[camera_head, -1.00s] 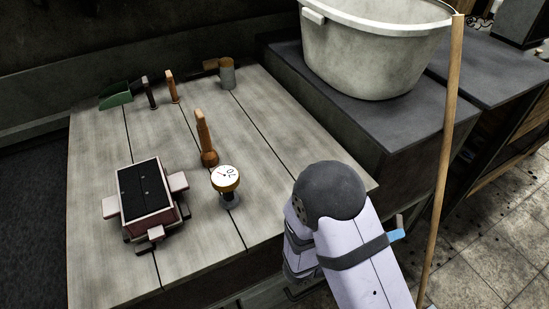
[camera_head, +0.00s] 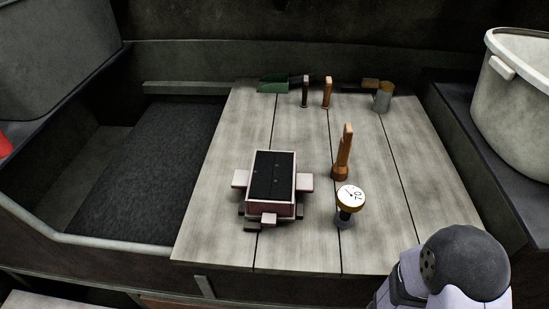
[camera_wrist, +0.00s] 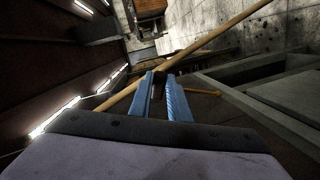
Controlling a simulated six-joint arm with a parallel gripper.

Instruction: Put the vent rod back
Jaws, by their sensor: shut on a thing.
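My gripper (camera_wrist: 162,84) shows in the wrist view as two blue fingers close together. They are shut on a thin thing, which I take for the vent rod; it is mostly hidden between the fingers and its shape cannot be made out. In the head view my wrist shows at the lower right, past the bench's near right corner, and the fingers are out of view. The wooden bench (camera_head: 225,190) carries the tools. At its back two upright handled tools, a dark one (camera_head: 305,90) and an orange-brown one (camera_head: 327,92), stand side by side.
A green scoop (camera_head: 272,84) and a mallet (camera_head: 384,98) lie behind. A bucket (camera_head: 520,100) stands right. A long wooden pole (camera_wrist: 215,37) crosses the wrist view.

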